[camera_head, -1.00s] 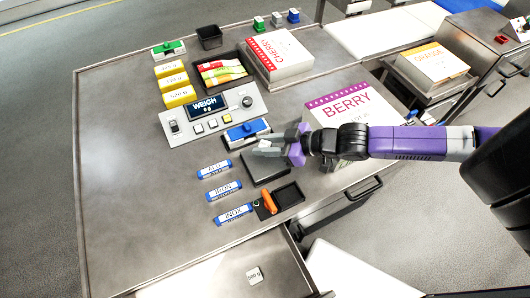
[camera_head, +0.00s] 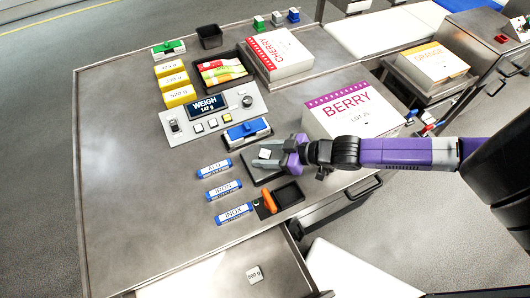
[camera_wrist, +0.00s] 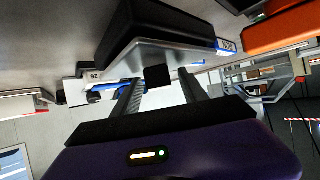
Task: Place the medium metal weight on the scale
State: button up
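A small metal weight (camera_head: 264,154) with a pale top stands on the dark scale plate (camera_head: 250,172). In the wrist view it is a dark block (camera_wrist: 158,76) against the plate. My gripper (camera_head: 265,155) is low over the plate, its fingers on either side of the weight. In the wrist view my gripper (camera_wrist: 162,82) shows a gap between each finger and the block, so it looks open. The scale display (camera_head: 207,106) reads WEIGH and about 147 g. Another pale square marked 500 g (camera_head: 254,275) lies in the open drawer at the front.
The BERRY box (camera_head: 350,112) stands just right of my gripper. A blue-topped holder (camera_head: 247,131) is behind the plate. A dark tray (camera_head: 288,195) with an orange-handled tool (camera_head: 269,202) is in front. Blue labels (camera_head: 223,190) lie left. The table's left side is clear.

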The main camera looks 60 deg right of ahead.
jog(key=shift+r, duration=0.2)
jog(key=b+v, duration=0.1)
jog(key=v, duration=1.1)
jog(key=s+a, duration=0.8)
jog(key=a, duration=0.1)
jog(key=a+r+m+t+h, duration=0.2)
jog(key=a+r+t, duration=0.1)
jog(key=a+r, duration=0.6)
jog(key=a, duration=0.2)
jog(key=shift+a+r, duration=0.15)
jog(key=shift+a, duration=0.25)
jog(key=shift+s, duration=0.1)
